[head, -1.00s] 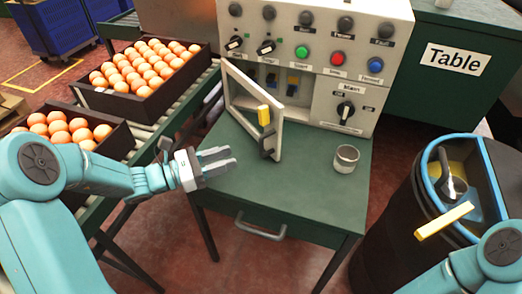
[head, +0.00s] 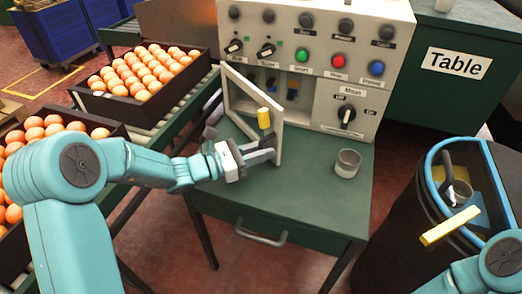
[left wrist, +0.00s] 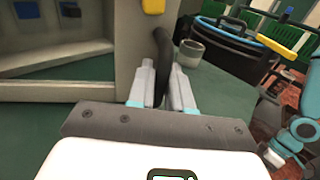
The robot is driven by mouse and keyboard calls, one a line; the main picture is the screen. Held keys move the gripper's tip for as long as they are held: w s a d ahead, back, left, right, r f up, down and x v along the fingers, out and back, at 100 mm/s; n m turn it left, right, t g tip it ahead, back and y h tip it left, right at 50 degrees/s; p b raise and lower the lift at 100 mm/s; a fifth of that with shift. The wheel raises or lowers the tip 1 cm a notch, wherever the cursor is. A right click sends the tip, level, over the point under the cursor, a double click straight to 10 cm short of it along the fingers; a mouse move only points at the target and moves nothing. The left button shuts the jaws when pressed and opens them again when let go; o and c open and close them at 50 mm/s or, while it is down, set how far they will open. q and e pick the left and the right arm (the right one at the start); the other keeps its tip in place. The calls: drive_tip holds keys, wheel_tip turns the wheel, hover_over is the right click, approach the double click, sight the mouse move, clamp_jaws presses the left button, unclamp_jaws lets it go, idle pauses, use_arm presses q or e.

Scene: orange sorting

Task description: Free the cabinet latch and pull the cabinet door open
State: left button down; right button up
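The cabinet door (head: 240,95) is a pale framed panel on the front of the control cabinet (head: 300,50); it stands swung outward at an angle. A yellow latch piece (head: 264,118) sits on its outer edge and also shows in the left wrist view (left wrist: 153,5). A dark curved handle (left wrist: 163,48) is below the latch. My left gripper (head: 265,150) is at the handle, its fingers apart on either side of it in the left wrist view (left wrist: 163,88). Whether they touch it is unclear. My right arm shows at the lower right; its gripper is out of view.
A grey cup (head: 347,163) stands on the green table (head: 310,190) right of the door. A dark barrel with a blue rim (head: 430,160) and a yellow bar (head: 450,226) is at the right. Crates of oranges (head: 150,75) stand on the left conveyor.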

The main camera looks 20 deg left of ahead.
use_arm(q)
drive_tip(key=shift+s+a+r+p, duration=0.1)
drive_tip(key=shift+s+a+p, duration=0.2)
drive_tip(key=shift+a+p, duration=0.1)
drive_tip(key=s+a+m+g+h+p, duration=0.1)
drive_tip(key=s+a+g, duration=0.1)
drive_tip(key=a, duration=0.1)
drive_tip(key=s+a+m+g+h+p, duration=0.1)
drive_tip(key=s+a+m+g+p, duration=0.1)
drive_tip(key=a, duration=0.2)
drive_tip(key=s+a+m+g+h+p, duration=0.1)
drive_tip(key=s+a+g+p, duration=0.1)
drive_tip(key=a, duration=0.1)
drive_tip(key=shift+a+m+g+h, duration=0.3)
drive_tip(key=shift+a+m, duration=0.1)
drive_tip(key=shift+v, duration=0.9)
drive_tip(key=c, duration=1.2)
unclamp_jaws()
